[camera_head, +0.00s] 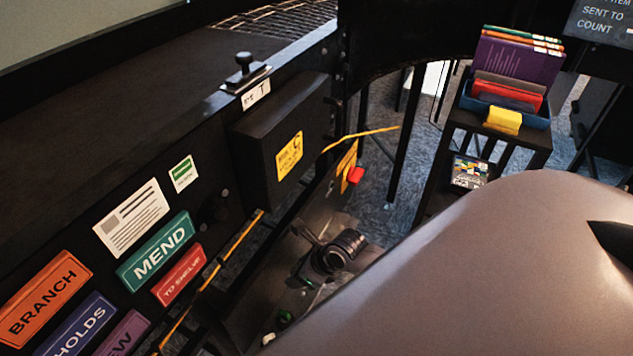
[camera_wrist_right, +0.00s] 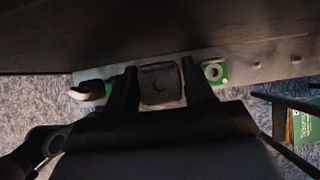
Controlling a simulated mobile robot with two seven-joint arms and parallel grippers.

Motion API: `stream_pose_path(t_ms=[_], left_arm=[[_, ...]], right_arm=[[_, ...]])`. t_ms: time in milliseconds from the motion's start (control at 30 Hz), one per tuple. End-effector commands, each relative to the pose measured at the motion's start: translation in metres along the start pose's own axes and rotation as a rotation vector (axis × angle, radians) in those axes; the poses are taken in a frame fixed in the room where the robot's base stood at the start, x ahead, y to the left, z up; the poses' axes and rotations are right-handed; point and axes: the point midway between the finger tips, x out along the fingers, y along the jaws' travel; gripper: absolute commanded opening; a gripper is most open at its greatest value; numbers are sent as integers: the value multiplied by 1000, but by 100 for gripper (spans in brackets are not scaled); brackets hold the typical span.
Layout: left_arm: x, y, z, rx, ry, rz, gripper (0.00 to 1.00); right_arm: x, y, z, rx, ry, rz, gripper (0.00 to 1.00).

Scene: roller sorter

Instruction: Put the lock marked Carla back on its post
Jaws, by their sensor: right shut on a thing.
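In the right wrist view, a dark grey block with a faint round mark like a C, which looks like the lock (camera_wrist_right: 160,84), sits between the two fingers of my right gripper (camera_wrist_right: 160,92). The gripper is shut on it. Behind it runs a pale metal strip (camera_wrist_right: 255,68). On the strip, right of the lock, is a green plate with a grey ring (camera_wrist_right: 214,72). To the left is a green piece with a white end (camera_wrist_right: 92,90). I cannot read a name or tell whether the lock touches the strip. My left gripper is out of view.
A black panel (camera_head: 213,208) with coloured labels, including a MEND sign (camera_head: 153,252), fills the left. A black box (camera_head: 283,135) and a red button (camera_head: 355,175) are beyond it. A blue tray (camera_head: 510,104) of cards stands back right. My arm hides the lower right.

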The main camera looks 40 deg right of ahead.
Motion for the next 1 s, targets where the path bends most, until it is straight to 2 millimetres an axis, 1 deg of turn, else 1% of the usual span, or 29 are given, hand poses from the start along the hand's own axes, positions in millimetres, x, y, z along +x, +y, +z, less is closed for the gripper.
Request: stream_pose_path(t_ms=[267, 600, 767, 1000], left_arm=[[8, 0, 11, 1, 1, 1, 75], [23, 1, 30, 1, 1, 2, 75], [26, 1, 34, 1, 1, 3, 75], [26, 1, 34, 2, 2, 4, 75]], right_arm=[[12, 0, -7, 0, -1, 0, 18], [33, 0, -21, -1, -1, 0, 18], [37, 0, -23, -1, -1, 0, 18], [36, 0, -23, -1, -1, 0, 18]])
